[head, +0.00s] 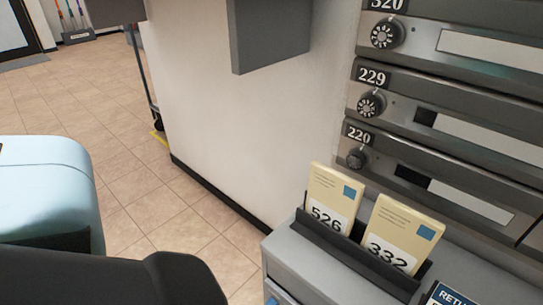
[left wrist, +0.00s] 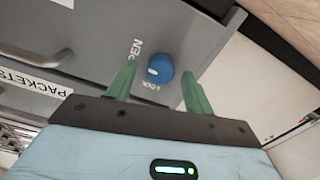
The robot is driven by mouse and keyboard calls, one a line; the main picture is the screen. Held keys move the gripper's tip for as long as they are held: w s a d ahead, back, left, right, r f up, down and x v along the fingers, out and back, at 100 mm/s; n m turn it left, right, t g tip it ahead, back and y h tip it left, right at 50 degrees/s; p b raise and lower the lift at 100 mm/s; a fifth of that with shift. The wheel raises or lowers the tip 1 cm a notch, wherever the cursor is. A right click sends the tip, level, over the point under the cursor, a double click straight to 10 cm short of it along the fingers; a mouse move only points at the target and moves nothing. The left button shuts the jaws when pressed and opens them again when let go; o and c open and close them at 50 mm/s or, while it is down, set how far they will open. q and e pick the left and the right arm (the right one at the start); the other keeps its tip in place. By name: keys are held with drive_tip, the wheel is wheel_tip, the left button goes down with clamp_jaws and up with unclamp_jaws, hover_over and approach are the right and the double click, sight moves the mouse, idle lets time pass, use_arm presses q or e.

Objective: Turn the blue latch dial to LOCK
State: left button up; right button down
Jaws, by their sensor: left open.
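In the left wrist view the blue latch dial (left wrist: 160,69) sits on the face of a grey cabinet. The word OPEN runs along its left side and the word LOCK lies below it, partly upside down. A small pale mark shows on the dial's left part; I cannot tell exactly which word it points to. My left gripper (left wrist: 159,77) is open, its two green fingers apart on either side of the dial in this view. I cannot tell whether they touch it. In the head view the fingers are hidden. My right gripper is not in view.
A drawer labelled PACKETS (left wrist: 35,81) has a metal handle (left wrist: 35,54) near it. In the head view, envelopes numbered 526 (head: 334,200) and 332 (head: 402,232) stand in a black holder on the grey cabinet (head: 285,240). Numbered mailboxes (head: 460,125) line the right. Tiled floor (head: 110,110) is open.

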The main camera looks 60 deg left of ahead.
use_arm(q)
drive_tip(key=c, duration=1)
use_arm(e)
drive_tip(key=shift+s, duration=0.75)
use_arm(q)
drive_tip(key=shift+n, duration=0.3)
drive_tip(key=shift+a+f+n, duration=0.1)
drive_tip(key=shift+a+n, duration=0.05)
drive_tip(key=shift+n, duration=8.45)
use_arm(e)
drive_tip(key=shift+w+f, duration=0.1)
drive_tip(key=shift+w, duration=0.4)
use_arm(q)
drive_tip(key=shift+o, duration=0.2)
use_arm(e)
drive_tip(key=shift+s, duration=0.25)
